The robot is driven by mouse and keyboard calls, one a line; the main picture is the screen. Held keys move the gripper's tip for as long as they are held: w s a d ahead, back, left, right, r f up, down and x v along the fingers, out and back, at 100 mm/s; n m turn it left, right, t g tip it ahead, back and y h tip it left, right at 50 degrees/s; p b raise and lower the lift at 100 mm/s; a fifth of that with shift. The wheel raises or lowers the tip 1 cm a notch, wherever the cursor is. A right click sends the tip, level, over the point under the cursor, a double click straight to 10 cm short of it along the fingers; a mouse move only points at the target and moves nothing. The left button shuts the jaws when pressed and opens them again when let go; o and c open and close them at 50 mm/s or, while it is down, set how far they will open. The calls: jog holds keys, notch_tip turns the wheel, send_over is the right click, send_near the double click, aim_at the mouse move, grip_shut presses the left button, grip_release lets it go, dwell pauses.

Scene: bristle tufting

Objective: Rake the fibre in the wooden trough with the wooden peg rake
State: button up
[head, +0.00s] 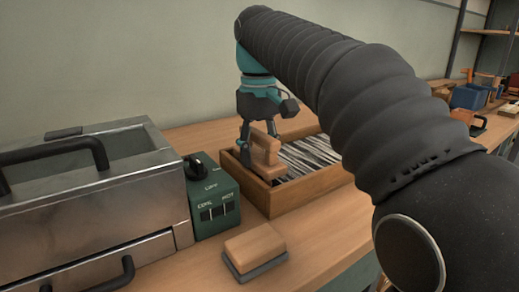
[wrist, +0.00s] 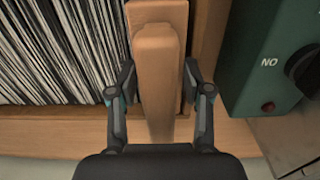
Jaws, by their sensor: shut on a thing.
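The wooden trough (head: 315,185) stands on the bench, with pale and dark striped fibre (head: 308,152) in it. The fibre also shows in the wrist view (wrist: 55,50), left of the rake. My gripper (head: 257,143) is shut on the wooden peg rake (head: 265,158) at the trough's left end in the head view. In the wrist view, my gripper's fingers (wrist: 158,82) sit on both sides of the rake's wooden grip (wrist: 158,65). The rake's pegs are hidden, so I cannot tell whether they touch the fibre.
A green control box (head: 213,203) with a black knob stands close to the trough's left end, beside a metal box (head: 90,195) with black handles. A wooden block with a grey base (head: 255,250) lies in front. A blue bin (head: 468,96) stands far right.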

jog(key=w+d+p, duration=0.1)
jog(key=w+d, duration=0.4)
jog(key=d, duration=0.2)
jog(key=w+d+p, duration=0.2)
jog(key=w+d, duration=0.3)
jog(key=d, duration=0.3)
jog(key=w+d+p, duration=0.1)
jog(key=w+d, duration=0.5)
jog(key=d, duration=0.2)
jog(key=shift+d, duration=0.2)
jog(key=shift+w+d+r, duration=0.15)
jog(key=shift+d, duration=0.2)
